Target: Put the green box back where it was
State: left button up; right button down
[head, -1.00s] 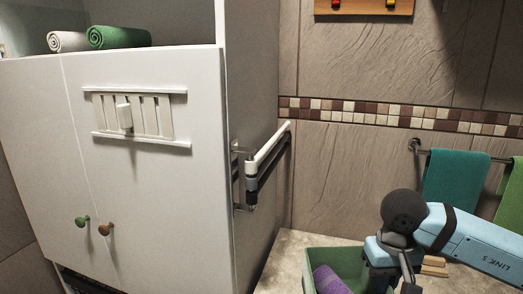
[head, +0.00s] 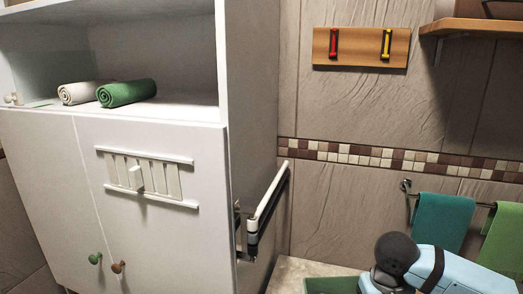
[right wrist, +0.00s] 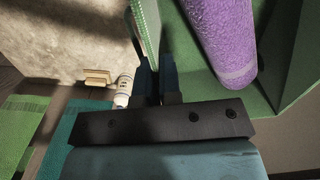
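The green box (head: 330,285) is an open-topped box at the bottom edge of the head view, mostly cut off. In the right wrist view the green box (right wrist: 290,100) fills the upper right, with a purple roll (right wrist: 222,40) inside. My right gripper (right wrist: 158,68) is at the box's rim, its two dark fingers close on either side of one thin wall; it looks shut on that wall. In the head view only my right arm shows at the bottom right, and its fingers are out of frame. My left gripper is not in view.
A white cabinet (head: 150,235) stands at left, with a white roll (head: 78,93) and green roll (head: 127,93) on its open shelf. A folding rail (head: 268,200) juts from its side. Towels (head: 441,222) hang at right. A small bottle (right wrist: 123,90) stands on the counter (right wrist: 60,40).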

jog(key=shift+s+f, duration=1)
jog(key=shift+f, duration=0.1)
